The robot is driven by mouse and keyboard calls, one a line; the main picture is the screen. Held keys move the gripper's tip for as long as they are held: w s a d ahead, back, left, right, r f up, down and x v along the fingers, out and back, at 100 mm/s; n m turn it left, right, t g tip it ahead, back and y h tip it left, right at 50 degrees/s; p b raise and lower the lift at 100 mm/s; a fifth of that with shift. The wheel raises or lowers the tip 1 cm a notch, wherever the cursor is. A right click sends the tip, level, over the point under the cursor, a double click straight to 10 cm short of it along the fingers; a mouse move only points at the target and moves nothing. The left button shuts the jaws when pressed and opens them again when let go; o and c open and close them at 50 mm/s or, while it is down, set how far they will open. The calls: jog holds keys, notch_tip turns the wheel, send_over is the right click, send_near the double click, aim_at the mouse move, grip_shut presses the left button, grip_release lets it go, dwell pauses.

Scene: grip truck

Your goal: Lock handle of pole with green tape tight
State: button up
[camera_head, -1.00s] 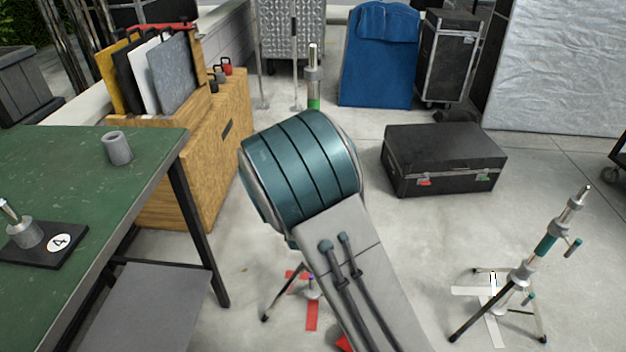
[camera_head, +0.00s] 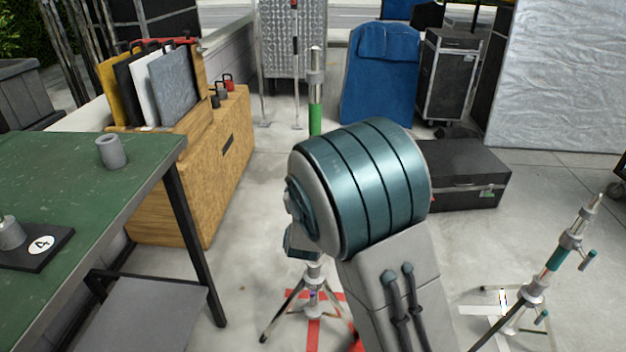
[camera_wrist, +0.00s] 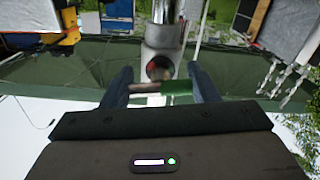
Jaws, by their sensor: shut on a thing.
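The pole with green tape (camera_head: 315,118) stands upright behind my arm in the head view. Its tripod legs (camera_head: 311,301) stand by red floor tape, and my arm hides its middle. In the wrist view the metal pole collar (camera_wrist: 161,38) is straight ahead. A bar-like handle with a green part (camera_wrist: 178,88) lies crosswise in front of it. My gripper (camera_wrist: 162,80) has one finger at each end of this handle and is shut on it. The fingertips and exact contact are partly hidden. How tight the handle is cannot be told.
A second stand with teal tape (camera_head: 556,258) is on the right over white floor tape. A green table (camera_head: 60,190) with a grey cup (camera_head: 111,152) is on the left. A wooden cabinet (camera_head: 215,175) and a black case (camera_head: 465,178) stand behind.

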jog(key=shift+r, duration=0.15)
jog(key=o, duration=1)
jog(key=s, duration=0.7)
jog(key=s+p, duration=0.1)
jog(key=s, duration=0.5)
jog(key=shift+s+a+p, duration=0.2)
jog(key=shift+s+p, duration=0.1)
jog(key=shift+s, duration=0.1)
